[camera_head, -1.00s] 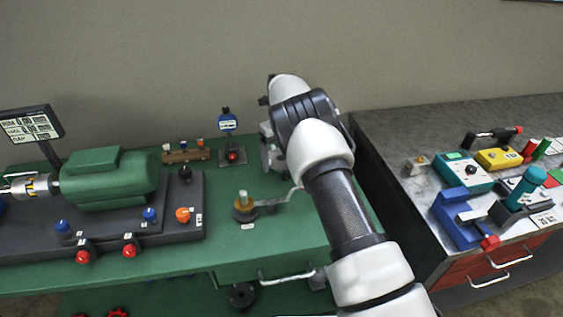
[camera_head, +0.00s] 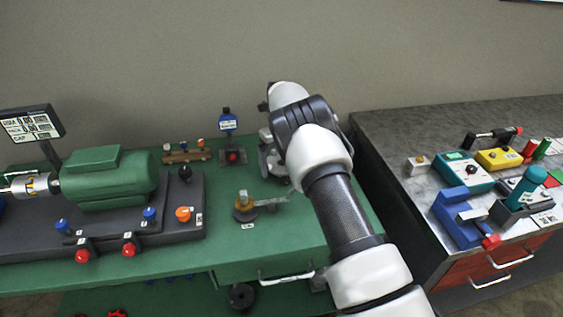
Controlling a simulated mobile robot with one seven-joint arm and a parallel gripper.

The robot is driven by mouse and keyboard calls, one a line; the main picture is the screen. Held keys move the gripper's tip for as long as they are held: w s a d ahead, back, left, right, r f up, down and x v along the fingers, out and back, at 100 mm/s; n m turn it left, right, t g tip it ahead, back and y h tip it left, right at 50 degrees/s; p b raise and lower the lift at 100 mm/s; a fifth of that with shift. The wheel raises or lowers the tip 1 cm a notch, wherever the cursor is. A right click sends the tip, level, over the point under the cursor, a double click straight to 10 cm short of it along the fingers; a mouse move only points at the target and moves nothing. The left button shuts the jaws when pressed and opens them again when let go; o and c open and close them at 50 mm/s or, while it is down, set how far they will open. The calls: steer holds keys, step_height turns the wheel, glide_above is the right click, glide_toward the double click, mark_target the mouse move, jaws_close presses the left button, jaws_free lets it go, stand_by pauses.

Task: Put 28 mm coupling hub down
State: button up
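A small fixture with a dark round base (camera_head: 245,213) stands on the green bench, with an upright brass-coloured piece (camera_head: 243,199) on it and a flat grey bar (camera_head: 271,203) reaching right. I cannot tell which part, if any, is the 28 mm coupling hub. My gripper (camera_head: 272,164) points down behind my forearm, right of and behind the fixture. Only its left edge shows. Its fingertips and anything between them are hidden by my arm.
A green motor (camera_head: 108,182) with a shaft coupling (camera_head: 38,187) sits on a dark base at left. A wooden rack (camera_head: 186,157) and a dial gauge (camera_head: 228,124) stand behind. A grey side bench at right holds a blue clamp (camera_head: 457,222) and other tools. Bench around the fixture is clear.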

steer(key=shift+s+d+f, duration=0.15)
steer(key=shift+d+f, duration=0.1)
steer(key=shift+f, duration=0.35)
steer(key=shift+r+p, duration=0.45)
steer(key=shift+r, duration=0.1)
step_height(320, 180, up, 12)
steer(key=s+d+r+n+t, duration=0.1)
steer(key=s+d+r+n, duration=0.3)
steer(key=r, duration=0.3)
steer(key=s+d+r+n+y, duration=0.1)
steer(key=s+d+r+n, duration=0.3)
steer(key=r, duration=0.4)
steer(key=s+d+r+n+t, duration=0.1)
steer(key=s+d+r+n, duration=0.1)
steer(key=s+r+n, duration=0.35)
steer(key=s+d+n+t, duration=0.1)
steer(key=s+d+n, duration=0.1)
steer(key=s+n, duration=0.6)
steer(key=s+d+n+t+h, duration=0.1)
steer(key=s+n, duration=0.6)
steer(key=s, duration=1.2)
steer(key=shift+s+d+f+n+t+p, duration=0.3)
steer(key=shift+d+n+t+p, duration=0.1)
steer(key=shift+t, duration=0.3)
